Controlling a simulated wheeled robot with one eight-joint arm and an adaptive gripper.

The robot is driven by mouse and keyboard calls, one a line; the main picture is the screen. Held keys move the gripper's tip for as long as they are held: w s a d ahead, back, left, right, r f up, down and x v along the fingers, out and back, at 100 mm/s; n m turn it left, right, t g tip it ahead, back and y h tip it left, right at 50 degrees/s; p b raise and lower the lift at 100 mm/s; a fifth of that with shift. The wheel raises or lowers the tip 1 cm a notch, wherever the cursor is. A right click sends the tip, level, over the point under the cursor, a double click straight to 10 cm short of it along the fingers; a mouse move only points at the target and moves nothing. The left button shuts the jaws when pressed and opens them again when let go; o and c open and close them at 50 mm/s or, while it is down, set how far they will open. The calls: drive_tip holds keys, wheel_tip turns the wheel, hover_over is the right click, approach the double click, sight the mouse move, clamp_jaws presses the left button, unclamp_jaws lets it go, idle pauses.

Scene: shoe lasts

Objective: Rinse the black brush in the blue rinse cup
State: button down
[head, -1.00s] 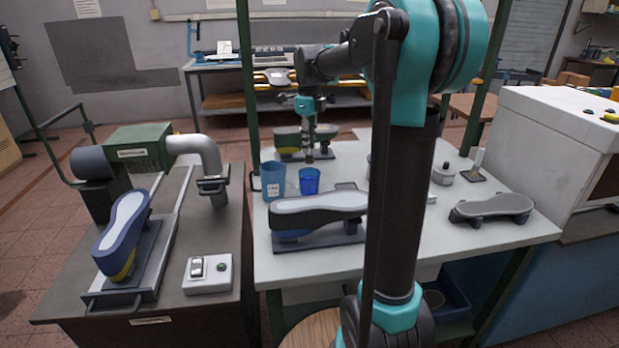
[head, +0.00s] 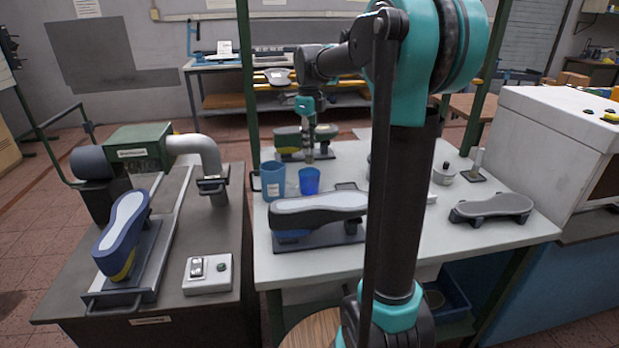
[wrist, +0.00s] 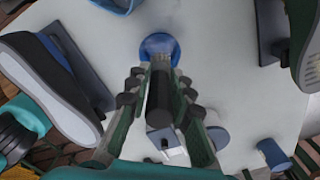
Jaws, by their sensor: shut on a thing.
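My gripper (head: 308,150) is shut on the black brush; in the wrist view the brush (wrist: 159,95) stands between the fingers (wrist: 160,85) with its handle end toward the camera. The small bright blue rinse cup (head: 309,181) stands on the white table. In the head view the gripper is above and behind it. In the wrist view the cup (wrist: 158,42) appears beyond the brush's far end, which partly overlaps it. I cannot tell whether the brush tip is inside the cup.
A larger blue cup with a label (head: 273,182) stands left of the rinse cup. A shoe on a base (head: 318,211) lies in front. Another last (head: 288,143) stands behind the gripper. A grey sole form (head: 492,207) is at right. The table's front right is clear.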

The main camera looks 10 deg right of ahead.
drive_tip(key=shift+r, duration=2)
